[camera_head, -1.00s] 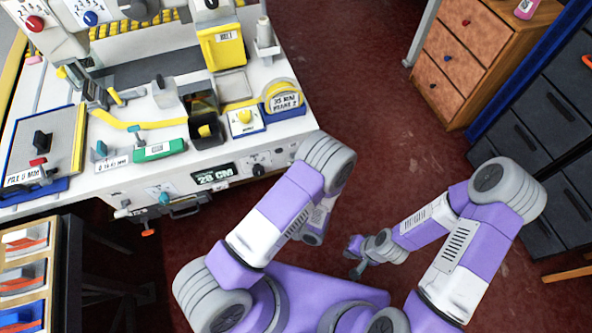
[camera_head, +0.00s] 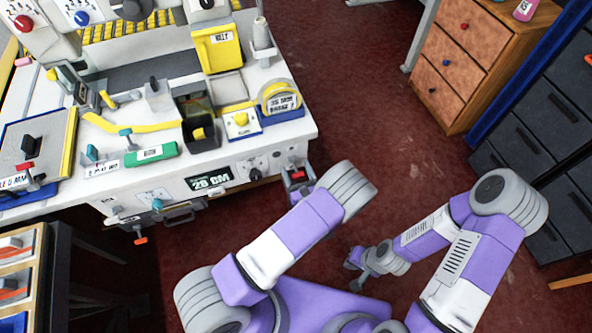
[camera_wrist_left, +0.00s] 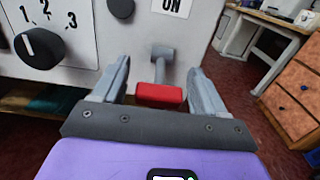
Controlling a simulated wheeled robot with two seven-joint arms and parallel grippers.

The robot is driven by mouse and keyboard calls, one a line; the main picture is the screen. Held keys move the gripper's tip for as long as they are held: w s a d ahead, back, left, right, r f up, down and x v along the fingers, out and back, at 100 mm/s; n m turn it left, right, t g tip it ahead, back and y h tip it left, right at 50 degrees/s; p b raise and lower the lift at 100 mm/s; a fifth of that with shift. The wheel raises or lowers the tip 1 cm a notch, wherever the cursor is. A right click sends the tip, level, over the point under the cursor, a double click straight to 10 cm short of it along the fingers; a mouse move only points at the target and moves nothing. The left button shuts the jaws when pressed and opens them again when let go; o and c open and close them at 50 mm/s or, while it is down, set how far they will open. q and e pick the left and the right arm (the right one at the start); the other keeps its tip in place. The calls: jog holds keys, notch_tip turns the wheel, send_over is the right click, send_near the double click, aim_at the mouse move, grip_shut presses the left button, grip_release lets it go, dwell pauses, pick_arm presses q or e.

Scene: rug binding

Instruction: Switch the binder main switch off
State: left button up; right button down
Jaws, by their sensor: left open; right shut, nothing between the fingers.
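The main switch appears as a red-handled lever on a grey stem (camera_wrist_left: 160,94), on the white front panel under an "ON" label (camera_wrist_left: 171,5). My left gripper (camera_wrist_left: 158,92) is open, with one finger on each side of the red handle; I cannot tell whether either touches it. In the head view the red handle (camera_head: 297,174) shows at the right end of the binder's front, with my left gripper (camera_head: 299,184) around it, partly hidden by my arm. My right gripper (camera_head: 360,270) is shut and empty, low over the floor, away from the binder.
A black dial marked 1, 2, 3 (camera_wrist_left: 38,48) is left of the lever, with another black knob (camera_wrist_left: 121,7) above. The "28 CM" display (camera_head: 209,179) is further left on the front. A wooden drawer unit (camera_head: 460,65) stands right; red floor (camera_head: 370,120) lies between.

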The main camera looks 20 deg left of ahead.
pick_arm(q)
jog(key=shift+w+a, duration=0.2)
jog(key=shift+w, duration=0.1)
jog(key=c, duration=1)
jog(key=shift+o, duration=0.2)
jog(key=shift+f+t+y+b, duration=0.4)
jog(key=shift+f+t+b, duration=0.1)
jog(key=shift+b, duration=0.75)
jog(key=shift+w+a+t+b, duration=0.1)
jog(key=shift+t+b, duration=0.2)
jog(key=shift+t, duration=0.1)
jog(key=shift+y, duration=0.4)
jog(key=shift+r, duration=0.1)
